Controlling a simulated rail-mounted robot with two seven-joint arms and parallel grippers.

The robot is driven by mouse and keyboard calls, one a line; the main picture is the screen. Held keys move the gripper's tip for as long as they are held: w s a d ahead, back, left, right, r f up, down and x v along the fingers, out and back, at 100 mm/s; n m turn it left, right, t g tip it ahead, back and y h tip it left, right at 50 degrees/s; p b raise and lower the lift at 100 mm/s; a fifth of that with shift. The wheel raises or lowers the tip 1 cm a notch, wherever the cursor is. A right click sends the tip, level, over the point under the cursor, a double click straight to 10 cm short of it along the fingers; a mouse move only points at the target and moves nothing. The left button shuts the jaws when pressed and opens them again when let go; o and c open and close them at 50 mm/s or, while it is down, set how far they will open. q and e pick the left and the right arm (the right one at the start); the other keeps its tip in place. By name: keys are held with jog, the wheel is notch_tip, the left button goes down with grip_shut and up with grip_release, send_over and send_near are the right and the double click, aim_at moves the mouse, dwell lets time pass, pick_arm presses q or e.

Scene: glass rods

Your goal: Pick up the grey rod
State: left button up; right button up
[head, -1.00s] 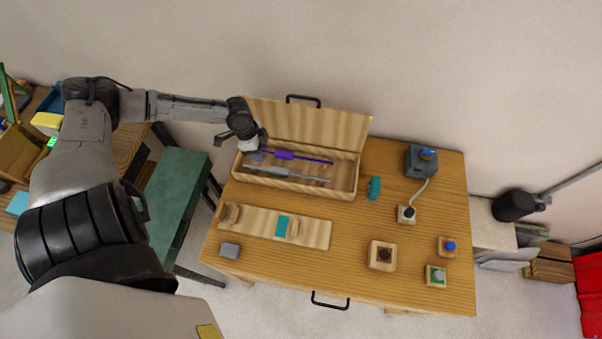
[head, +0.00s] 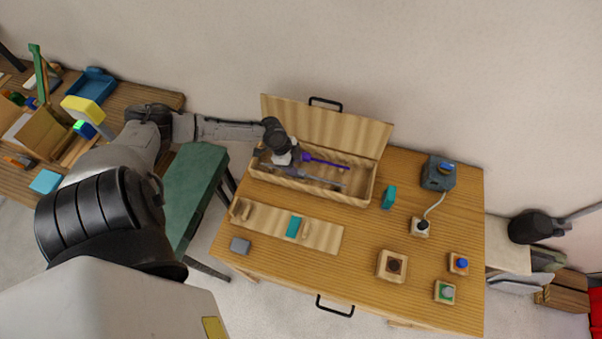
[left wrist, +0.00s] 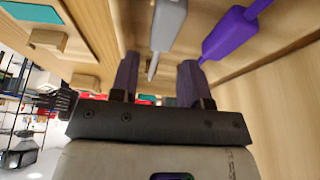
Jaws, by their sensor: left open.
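The grey rod (head: 325,181) lies in the open wooden box (head: 352,199), on the near side of the purple rod (head: 330,163). My left gripper (head: 285,162) is over the left part of the box and hides part of both rods in the head view. In the left wrist view its two fingers (left wrist: 158,82) are apart with nothing held. There the thick grey part of the grey rod (left wrist: 168,25) shows ahead of the gap between the fingers, its thin end pointing toward the gap. The purple rod (left wrist: 230,35) is beside it, nearer the right finger. My right gripper is not in view.
The raised box lid (head: 335,125) stands behind the rods, and the box walls surround them. A wooden board with a teal piece (head: 293,227) lies in front.

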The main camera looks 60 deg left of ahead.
aim_at(300, 171)
pick_arm(q)
jog(key=shift+p+x, duration=0.65)
jog(key=shift+x, duration=2.1)
jog(key=shift+r, duration=0.1)
jog(key=shift+c, duration=0.2)
jog(key=c, duration=0.7)
jog(key=shift+o, duration=0.2)
